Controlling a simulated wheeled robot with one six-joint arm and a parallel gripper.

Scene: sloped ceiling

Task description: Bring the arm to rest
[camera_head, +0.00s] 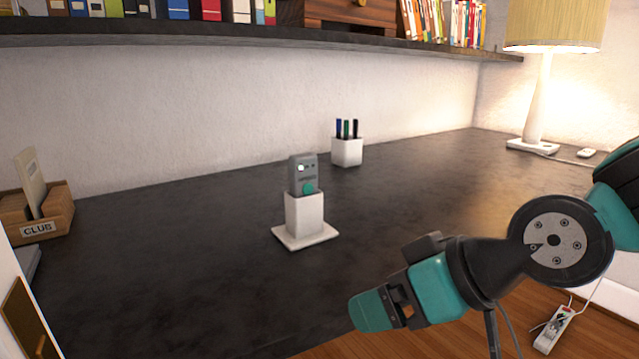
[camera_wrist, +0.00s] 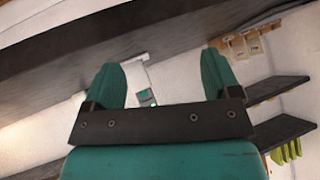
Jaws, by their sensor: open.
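My gripper (camera_head: 372,311) is at the lower right of the head view, in front of the dark desk's front edge, pointing left. In the wrist view my gripper (camera_wrist: 162,80) shows two teal fingers spread apart with nothing held between them. A grey device with a teal round spot (camera_head: 303,174) stands upright in a white holder (camera_head: 304,214) on a white square base. It stands on the desk (camera_head: 150,270), apart from my gripper.
A white cup with pens (camera_head: 347,152) stands further back. A lamp (camera_head: 540,100) is at the back right. A wooden box labelled CLUB (camera_head: 40,228) is at the left. A bookshelf (camera_head: 250,35) runs above the desk. A power strip (camera_head: 554,328) lies low at the right.

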